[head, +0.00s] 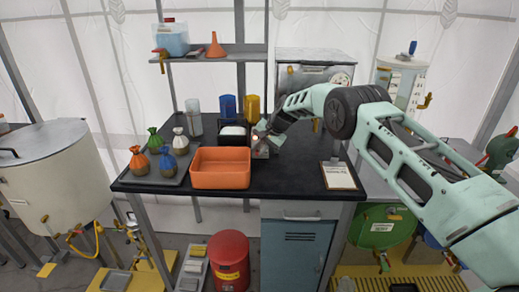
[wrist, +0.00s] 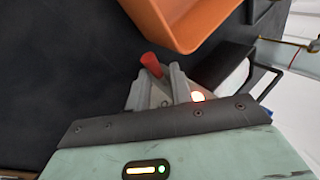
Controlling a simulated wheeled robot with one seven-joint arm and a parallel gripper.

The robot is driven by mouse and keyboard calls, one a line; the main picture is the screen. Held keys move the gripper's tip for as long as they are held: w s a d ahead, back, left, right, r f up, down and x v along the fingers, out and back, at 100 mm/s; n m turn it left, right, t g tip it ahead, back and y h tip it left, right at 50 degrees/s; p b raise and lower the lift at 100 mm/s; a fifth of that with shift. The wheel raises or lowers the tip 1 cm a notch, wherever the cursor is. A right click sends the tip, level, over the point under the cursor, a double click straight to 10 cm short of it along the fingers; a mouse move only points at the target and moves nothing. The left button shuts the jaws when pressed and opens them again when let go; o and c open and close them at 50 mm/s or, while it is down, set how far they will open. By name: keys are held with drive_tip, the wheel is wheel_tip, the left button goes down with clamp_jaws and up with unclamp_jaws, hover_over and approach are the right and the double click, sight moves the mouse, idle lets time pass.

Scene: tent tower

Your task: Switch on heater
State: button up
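My gripper (head: 262,134) reaches down over the black table, just right of the orange tray. A small grey device (head: 260,152) sits directly under it, largely covered by the gripper. In the wrist view, the grey fingertips (wrist: 160,78) are close together beside a short red cylindrical part (wrist: 151,62). I cannot tell whether they grip it. A small bright light (wrist: 197,97) glows beside the fingers. No part is clearly marked as the heater. A metal box with a round dial (head: 315,70) stands behind the table.
An orange tray (head: 220,168) is close on the left; its edge also shows in the wrist view (wrist: 190,25). Several tied pouches (head: 165,155) stand on a grey tray. Blue and yellow containers (head: 252,106) stand behind the gripper. A clipboard (head: 338,176) lies to the right.

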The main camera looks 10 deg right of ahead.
drive_tip(key=b+v, duration=0.4)
drive_tip(key=v, duration=1.3)
drive_tip(key=shift+d+r, duration=0.15)
drive_tip(key=shift+r, duration=0.05)
